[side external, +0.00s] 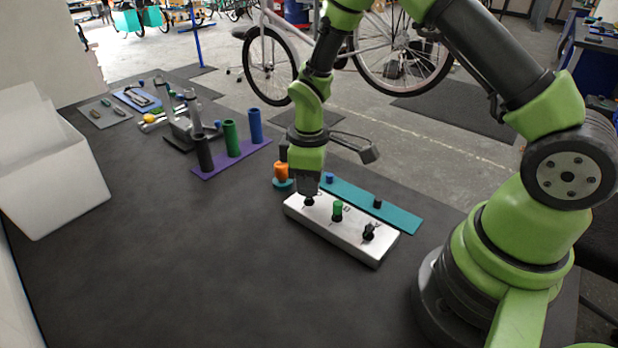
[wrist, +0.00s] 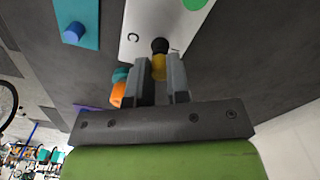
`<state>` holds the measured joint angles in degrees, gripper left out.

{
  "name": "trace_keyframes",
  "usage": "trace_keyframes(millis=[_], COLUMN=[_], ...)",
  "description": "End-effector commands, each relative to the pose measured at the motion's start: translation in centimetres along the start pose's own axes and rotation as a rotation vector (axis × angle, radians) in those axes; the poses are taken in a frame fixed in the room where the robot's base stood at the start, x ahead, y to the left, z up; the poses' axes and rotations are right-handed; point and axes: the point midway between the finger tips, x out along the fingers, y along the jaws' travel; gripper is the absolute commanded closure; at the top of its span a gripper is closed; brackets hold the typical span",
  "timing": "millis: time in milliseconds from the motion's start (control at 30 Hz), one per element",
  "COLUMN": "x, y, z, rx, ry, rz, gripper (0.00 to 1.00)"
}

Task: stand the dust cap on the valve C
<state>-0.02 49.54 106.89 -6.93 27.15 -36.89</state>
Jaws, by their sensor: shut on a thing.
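The white valve block (side external: 340,230) lies on the dark bench with three valves along it. My gripper (side external: 308,194) points down over its far-left end, by the black valve (side external: 309,202) there. In the wrist view my gripper (wrist: 158,64) is shut on a yellow dust cap (wrist: 159,70). The black valve (wrist: 159,45) lies in line with the cap's end, beside a printed letter C on the block (wrist: 133,20). Whether cap and valve touch I cannot tell. In the side view the fingers hide the yellow cap. A green cap (side external: 337,209) stands on the middle valve; the near valve (side external: 369,231) is black.
A teal strip (side external: 400,213) behind the block carries a blue cap (side external: 329,178) and a black one (side external: 378,202). An orange piece (side external: 281,171) stands close left of my gripper. Tubes stand on a purple base (side external: 210,172). A white bin (side external: 55,180) is at left. The front bench is clear.

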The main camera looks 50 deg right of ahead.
Motion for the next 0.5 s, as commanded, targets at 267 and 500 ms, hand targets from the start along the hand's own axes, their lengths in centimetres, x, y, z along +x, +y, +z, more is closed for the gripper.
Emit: trace_keyframes(millis=[267,500], x=[0.46,0.64], y=[-0.01,-0.01], z=[0.02,0.02], rx=[0.000,0.001], ry=[-0.001,0.000], rz=[-0.001,0.000], gripper=[1.00,1.00])
